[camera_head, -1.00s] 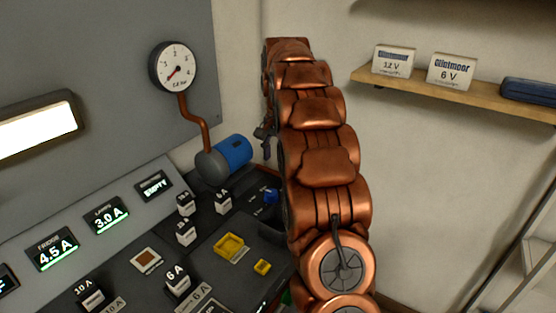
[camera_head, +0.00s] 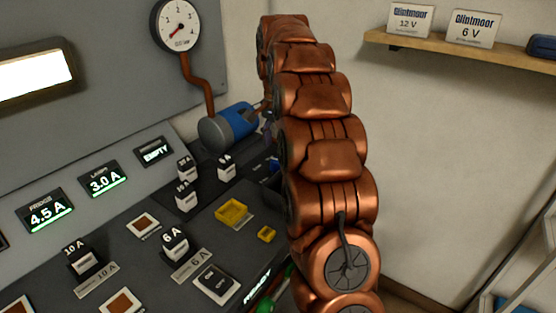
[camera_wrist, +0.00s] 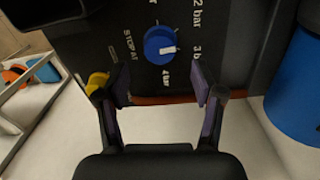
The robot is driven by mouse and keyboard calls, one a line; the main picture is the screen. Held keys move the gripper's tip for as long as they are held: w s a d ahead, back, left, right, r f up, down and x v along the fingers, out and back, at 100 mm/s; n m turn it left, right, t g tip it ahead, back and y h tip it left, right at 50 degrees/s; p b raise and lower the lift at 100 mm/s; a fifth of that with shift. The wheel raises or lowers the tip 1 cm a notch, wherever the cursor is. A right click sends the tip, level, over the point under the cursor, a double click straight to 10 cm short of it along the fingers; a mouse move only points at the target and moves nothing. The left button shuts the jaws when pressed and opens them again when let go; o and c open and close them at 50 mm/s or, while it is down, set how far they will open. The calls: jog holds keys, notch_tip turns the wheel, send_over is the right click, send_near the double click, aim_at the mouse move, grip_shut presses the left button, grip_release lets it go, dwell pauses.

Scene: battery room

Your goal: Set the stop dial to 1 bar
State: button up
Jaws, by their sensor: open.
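The stop dial (camera_wrist: 161,45) is a round blue knob on a dark panel in the wrist view. Its white mark points right, roughly toward the "3 bar" label (camera_wrist: 197,60). "2 bar", "4 bar" and "STOP AT" are also printed around it; a label at the top edge is cut off. My gripper (camera_wrist: 160,87) is open and empty, its fingertips apart and below the dial in the picture. In the head view my arm hides most of the dial, and a bit of blue (camera_head: 273,165) shows beside it.
A blue and grey cylinder (camera_head: 228,128) with a copper pipe to a round gauge (camera_head: 175,25) stands close left of my gripper; it also shows in the wrist view (camera_wrist: 297,100). Labelled blocks and a yellow tray (camera_head: 233,212) occupy the counter. A shelf (camera_head: 470,50) hangs at right.

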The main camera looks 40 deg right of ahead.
aim_at(278, 159)
jog(key=shift+f, duration=2.7)
jog(key=shift+c, duration=0.3)
jog(key=c, duration=1.1)
